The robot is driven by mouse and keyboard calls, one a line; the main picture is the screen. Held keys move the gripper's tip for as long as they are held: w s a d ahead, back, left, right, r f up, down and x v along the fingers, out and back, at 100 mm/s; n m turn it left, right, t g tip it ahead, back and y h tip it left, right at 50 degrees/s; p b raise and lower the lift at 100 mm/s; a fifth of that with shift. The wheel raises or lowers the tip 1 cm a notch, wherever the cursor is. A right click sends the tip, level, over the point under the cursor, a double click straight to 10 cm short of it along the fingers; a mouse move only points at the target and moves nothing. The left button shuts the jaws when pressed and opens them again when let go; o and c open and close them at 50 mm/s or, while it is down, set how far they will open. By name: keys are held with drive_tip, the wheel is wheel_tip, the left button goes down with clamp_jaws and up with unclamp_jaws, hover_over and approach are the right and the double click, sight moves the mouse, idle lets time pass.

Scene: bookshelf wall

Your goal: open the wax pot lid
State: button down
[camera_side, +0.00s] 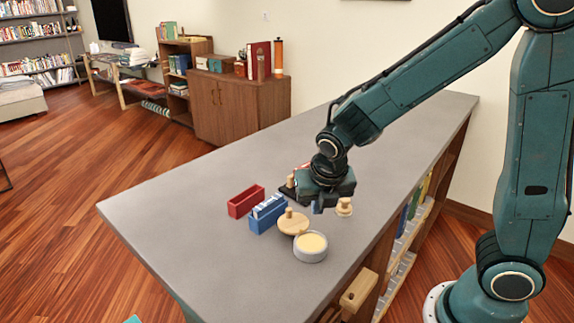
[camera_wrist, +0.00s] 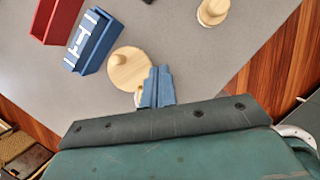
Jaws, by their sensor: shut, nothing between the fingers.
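The wax pot (camera_side: 311,249) is a round grey pot with pale yellow wax showing in its open top, near the counter's front edge. The lid (camera_side: 293,222), a wooden disc with a knob, lies beside the pot on its far left side. I cannot tell whether their edges touch. The lid also shows in the wrist view (camera_wrist: 130,70), left of my fingers. My gripper (camera_side: 318,207) is shut and empty, above the counter, behind and right of the lid. In the wrist view my blue fingers (camera_wrist: 158,86) are together and hide most of the pot.
A red box (camera_side: 246,202) and a blue box (camera_side: 268,215) with white-and-blue contents stand left of the lid. A wooden knobbed piece (camera_side: 344,207) stands right of my gripper. Another wooden handle (camera_side: 290,181) is partly hidden behind it. The grey counter (camera_side: 190,230) is clear at left.

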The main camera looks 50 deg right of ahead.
wheel_tip(320, 180, up, 8)
drive_tip(key=s+d, duration=0.2)
drive_tip(key=shift+s, duration=0.25)
drive_tip(key=shift+s, duration=0.1)
drive_tip(key=s+a+r+m+t+y, duration=0.1)
drive_tip(key=s+m, duration=0.6)
drive_tip(key=m, duration=0.7)
drive_tip(key=s+r+m+t+y, duration=0.1)
drive_tip(key=s+r+m, duration=0.3)
drive_tip(key=m, duration=0.9)
drive_tip(key=s, duration=0.3)
drive_tip(key=shift+a+m+y, duration=0.35)
drive_tip(key=shift+m+y, duration=0.05)
